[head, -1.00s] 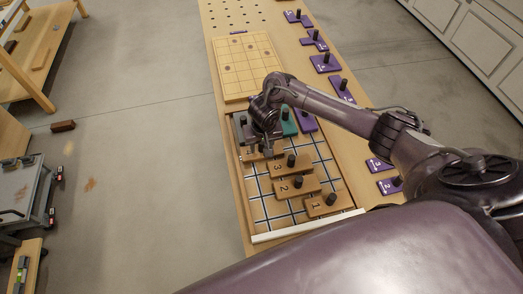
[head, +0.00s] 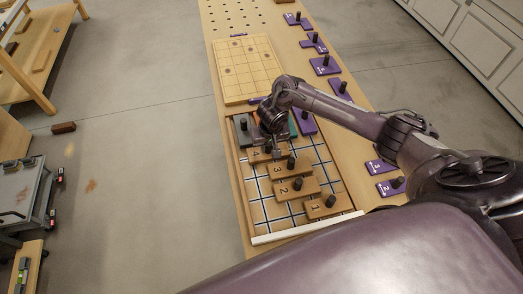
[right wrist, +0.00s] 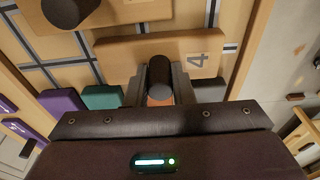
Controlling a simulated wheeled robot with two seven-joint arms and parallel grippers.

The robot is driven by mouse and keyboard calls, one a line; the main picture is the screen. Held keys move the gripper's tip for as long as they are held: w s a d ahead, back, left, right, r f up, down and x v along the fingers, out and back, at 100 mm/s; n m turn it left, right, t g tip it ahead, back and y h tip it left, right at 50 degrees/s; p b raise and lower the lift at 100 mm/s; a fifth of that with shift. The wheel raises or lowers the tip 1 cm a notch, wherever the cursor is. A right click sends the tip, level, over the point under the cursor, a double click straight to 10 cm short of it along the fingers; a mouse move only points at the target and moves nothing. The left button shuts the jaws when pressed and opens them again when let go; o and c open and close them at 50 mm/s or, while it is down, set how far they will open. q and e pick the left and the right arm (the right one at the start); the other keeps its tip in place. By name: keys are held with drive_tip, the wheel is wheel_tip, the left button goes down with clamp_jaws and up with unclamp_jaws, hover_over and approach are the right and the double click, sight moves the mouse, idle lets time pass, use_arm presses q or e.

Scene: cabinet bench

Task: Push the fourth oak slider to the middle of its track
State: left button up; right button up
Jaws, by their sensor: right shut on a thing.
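The fourth oak slider (right wrist: 115,52), marked 4, lies on the gridded board in the right wrist view, with its dark knob (right wrist: 160,75) between my fingers. My right gripper (head: 276,150) is shut on that knob. In the head view the fourth slider (head: 255,156) shows partly beneath the gripper, beside the third slider (head: 277,170). The second slider (head: 284,190) and the first slider (head: 315,208) lie nearer, stepped to the right. My left gripper is not in view.
Grey (head: 241,128), teal (head: 292,124) and purple (head: 307,124) pieces lie just beyond the oak sliders. A pale rail (head: 300,228) bounds the board's near edge. Purple numbered pieces (head: 326,64) line the bench's right side. A light grid board (head: 246,70) lies farther back.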

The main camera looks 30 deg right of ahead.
sight(283, 147)
drive_tip(key=shift+s+d+p, duration=0.25)
drive_tip(key=shift+d, duration=0.65)
drive_tip(key=shift+s+d+p, duration=0.2)
drive_tip(key=shift+d+p, duration=0.05)
drive_tip(key=shift+d, duration=0.6)
drive_tip(key=shift+s+d+p, duration=0.25)
drive_tip(key=shift+d, duration=0.65)
drive_tip(key=o, duration=0.8)
drive_tip(key=shift+c, duration=0.2)
wheel_tip(283, 147, up, 5)
drive_tip(key=p, duration=0.6)
drive_tip(key=shift+r, duration=0.1)
wheel_tip(283, 147, up, 2)
drive_tip(key=shift+r, duration=0.15)
